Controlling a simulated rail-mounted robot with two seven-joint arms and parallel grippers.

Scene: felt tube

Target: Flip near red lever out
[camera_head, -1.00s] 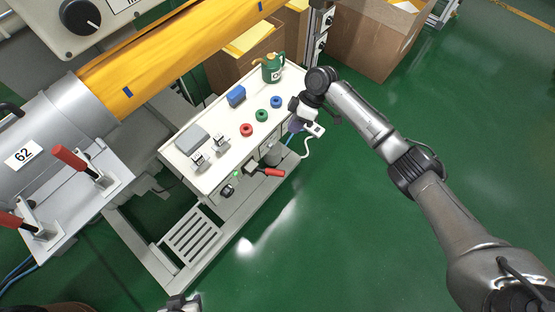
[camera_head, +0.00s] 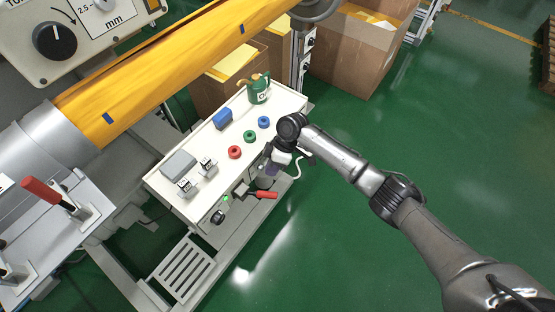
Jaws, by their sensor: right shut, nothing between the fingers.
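A red lever handle (camera_head: 262,194) sticks out from the front side of the white cart, low down, pointing right. My right gripper (camera_head: 270,167) is shut and empty just above and beside this handle; a gap seems to lie between them, though contact is hard to judge. Its fingertips are small and partly hidden by the wrist. Another red lever (camera_head: 44,193) stands tilted on the grey plate at the left, on a metal bracket. A second bracket (camera_head: 15,278) shows at the lower left edge, its handle out of view. My left gripper is not in view.
A yellow tube (camera_head: 170,70) crosses behind.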

